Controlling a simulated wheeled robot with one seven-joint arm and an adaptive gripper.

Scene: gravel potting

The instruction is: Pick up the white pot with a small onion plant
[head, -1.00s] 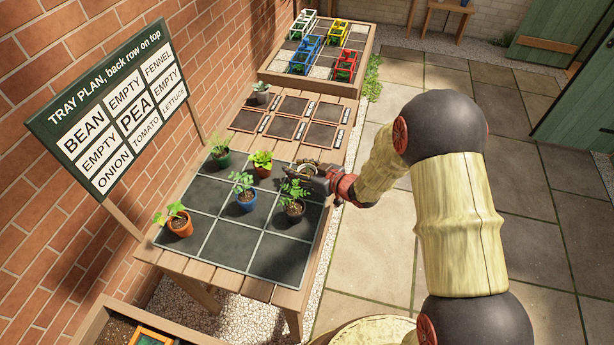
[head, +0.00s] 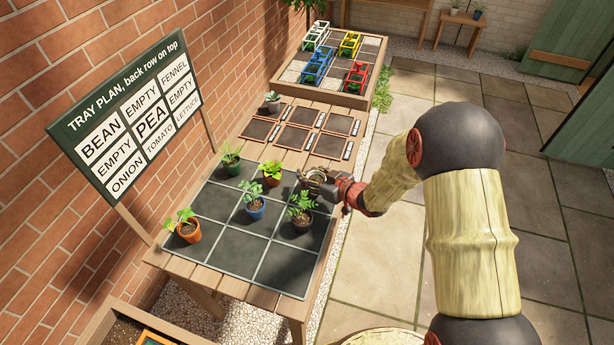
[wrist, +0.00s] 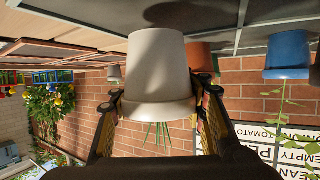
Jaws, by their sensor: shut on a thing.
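The white pot (wrist: 156,68) fills the middle of the wrist view, which shows the scene upside down. Thin green shoots (wrist: 157,133) come out of its rim. My gripper (wrist: 157,105) is shut on the pot, one finger on each side near the rim. In the head view my gripper (head: 318,181) is at the right side of the dark tiled tray, just behind the dark pot with a leafy plant (head: 302,219). The gripper mostly hides the white pot there. I cannot tell whether its base touches the surface.
On the dark tray (head: 285,268) stand a blue pot (head: 255,210), a red pot (head: 270,178), a green pot (head: 232,168) and an orange pot (head: 189,232). A grey pot (head: 272,106) stands farther back. The tray plan sign (head: 130,118) stands left.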

